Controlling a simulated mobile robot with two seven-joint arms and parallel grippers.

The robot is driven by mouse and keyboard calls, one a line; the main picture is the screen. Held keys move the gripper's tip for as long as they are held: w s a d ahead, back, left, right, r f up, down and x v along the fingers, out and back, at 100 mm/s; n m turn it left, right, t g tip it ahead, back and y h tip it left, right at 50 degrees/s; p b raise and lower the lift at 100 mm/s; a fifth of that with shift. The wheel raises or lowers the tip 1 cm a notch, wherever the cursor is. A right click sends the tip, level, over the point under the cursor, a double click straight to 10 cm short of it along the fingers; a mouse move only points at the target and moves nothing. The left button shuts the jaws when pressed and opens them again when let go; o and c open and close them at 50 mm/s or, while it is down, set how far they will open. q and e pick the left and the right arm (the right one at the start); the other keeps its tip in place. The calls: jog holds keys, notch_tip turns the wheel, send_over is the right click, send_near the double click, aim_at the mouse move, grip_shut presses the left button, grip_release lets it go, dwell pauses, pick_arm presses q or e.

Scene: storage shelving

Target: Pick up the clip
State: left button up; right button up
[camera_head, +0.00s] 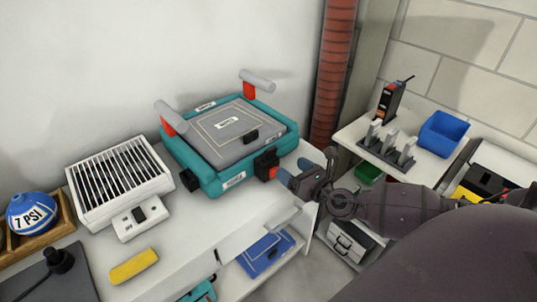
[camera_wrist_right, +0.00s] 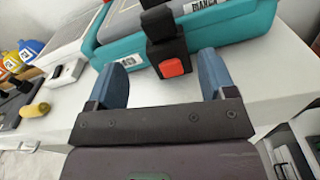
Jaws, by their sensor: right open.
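The thing that best fits the clip is a black block with a red square face (camera_head: 266,165). It is at the near right corner of a teal and grey case (camera_head: 205,180) on the white counter. In the right wrist view the clip (camera_wrist_right: 165,47) stands upright just beyond my fingertips, between their lines and against the teal case (camera_wrist_right: 110,50). My right gripper (camera_head: 291,173) is open and empty, close to the counter's right edge, with its blue fingers towards the clip. It also shows in the wrist view (camera_wrist_right: 161,80). My left gripper is not in view.
A white grilled unit (camera_head: 120,178), a yellow piece (camera_head: 134,266) and a blue ball (camera_head: 33,213) in a wooden tray are to the left. A shelf with a blue bin (camera_head: 443,135) is at right. A drawer front (camera_head: 250,235) juts below the counter. Bare counter lies before the case.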

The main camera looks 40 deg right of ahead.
aim_at(268, 149)
jog(key=shift+w+a+r+n+y, duration=0.1)
jog(key=shift+w+r+n, duration=0.2)
jog(key=shift+w, duration=0.9)
jog(key=shift+w+a+r+n+y, duration=0.15)
jog(key=shift+w+n, duration=0.3)
jog(key=shift+w, duration=0.75)
jog(key=shift+w+r+n+y, duration=0.1)
jog(key=shift+w+r+n, duration=0.2)
jog(key=shift+w, duration=0.9)
jog(key=shift+w+a+f, duration=0.1)
jog(key=shift+w, duration=0.65)
jog(key=shift+w+a+f, duration=0.15)
jog(key=shift+w, duration=0.55)
jog(key=shift+w+a+f, duration=0.1)
jog(key=shift+w, duration=0.65)
jog(key=c, duration=1)
